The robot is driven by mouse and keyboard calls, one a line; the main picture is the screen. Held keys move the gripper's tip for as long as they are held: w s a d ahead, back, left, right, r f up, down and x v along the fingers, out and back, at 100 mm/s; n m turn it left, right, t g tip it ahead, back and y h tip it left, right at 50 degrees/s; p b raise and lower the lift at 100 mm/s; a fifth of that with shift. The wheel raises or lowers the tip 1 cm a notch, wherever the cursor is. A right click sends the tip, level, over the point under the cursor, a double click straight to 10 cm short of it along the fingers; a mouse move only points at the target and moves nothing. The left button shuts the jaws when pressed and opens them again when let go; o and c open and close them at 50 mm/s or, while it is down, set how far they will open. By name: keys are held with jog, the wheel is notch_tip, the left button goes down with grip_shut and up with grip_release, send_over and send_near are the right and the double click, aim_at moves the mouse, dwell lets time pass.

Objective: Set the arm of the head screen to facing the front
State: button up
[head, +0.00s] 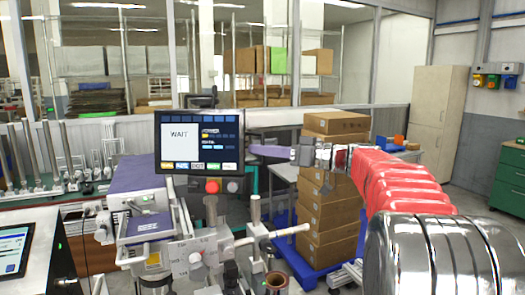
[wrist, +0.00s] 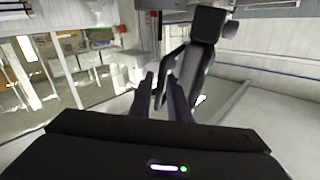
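The head screen (head: 199,142) is a dark-framed panel reading WAIT, with coloured buttons along its bottom. Its lit face is turned toward the head camera. My gripper (head: 254,149) reaches in from the right, its purple fingers close to the screen's right edge; I cannot tell whether they touch it. In the wrist view my gripper (wrist: 160,76) shows two dark fingers with a gap between them. A black body with a thin bent bar (wrist: 174,58), perhaps the screen and its arm, stands beyond the fingertips. The bar's lower end appears between the fingers, but contact is unclear.
A red button (head: 212,187) sits below the screen. Metal machine parts and a purple box (head: 136,185) crowd the bench. Stacked cartons (head: 325,212) stand behind my arm. A tablet-like display (head: 13,250) is at lower left. Green drawers (head: 508,179) stand far right.

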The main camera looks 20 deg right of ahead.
jog(key=shift+c, duration=0.3)
grip_shut()
dwell(1.1)
